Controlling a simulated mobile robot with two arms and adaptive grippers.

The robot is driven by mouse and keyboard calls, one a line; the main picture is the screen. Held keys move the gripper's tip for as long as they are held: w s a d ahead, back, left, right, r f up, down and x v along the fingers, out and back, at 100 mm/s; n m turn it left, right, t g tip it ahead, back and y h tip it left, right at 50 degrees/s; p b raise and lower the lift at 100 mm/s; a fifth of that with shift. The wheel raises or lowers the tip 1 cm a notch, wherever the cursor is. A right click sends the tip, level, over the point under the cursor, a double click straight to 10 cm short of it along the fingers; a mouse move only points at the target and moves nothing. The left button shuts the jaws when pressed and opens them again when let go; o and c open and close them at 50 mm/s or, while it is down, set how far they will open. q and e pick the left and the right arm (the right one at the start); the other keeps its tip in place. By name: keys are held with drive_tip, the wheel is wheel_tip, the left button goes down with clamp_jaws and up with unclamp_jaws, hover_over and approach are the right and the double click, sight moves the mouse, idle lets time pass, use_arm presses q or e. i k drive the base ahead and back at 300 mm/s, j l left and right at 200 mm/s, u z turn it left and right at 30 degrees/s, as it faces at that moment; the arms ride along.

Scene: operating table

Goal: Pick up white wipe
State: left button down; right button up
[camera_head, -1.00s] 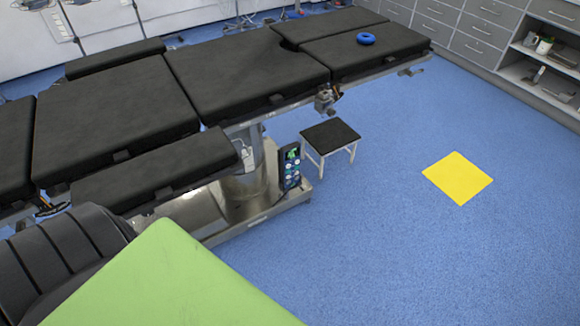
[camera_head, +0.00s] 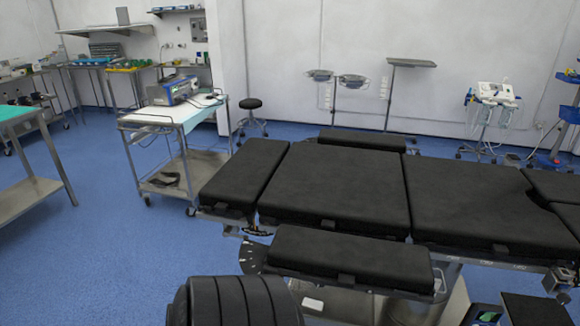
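I cannot make out a white wipe for certain. A small flat white patch (camera_head: 313,304) shows low under the near side of the operating table (camera_head: 335,190), but I cannot tell what it is. The operating table has black padded sections and spans the middle and right of the head view. Neither my left nor my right gripper is in view.
A wheeled cart (camera_head: 128,122) with a device (camera_head: 174,90) stands left of the operating table. A steel table with a green top (camera_head: 16,113) is at the left edge. A black ribbed shape (camera_head: 235,302) fills the bottom centre. Blue floor (camera_head: 100,265) is clear at lower left.

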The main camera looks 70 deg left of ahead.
sight(310, 303)
drive_tip(key=u, duration=2)
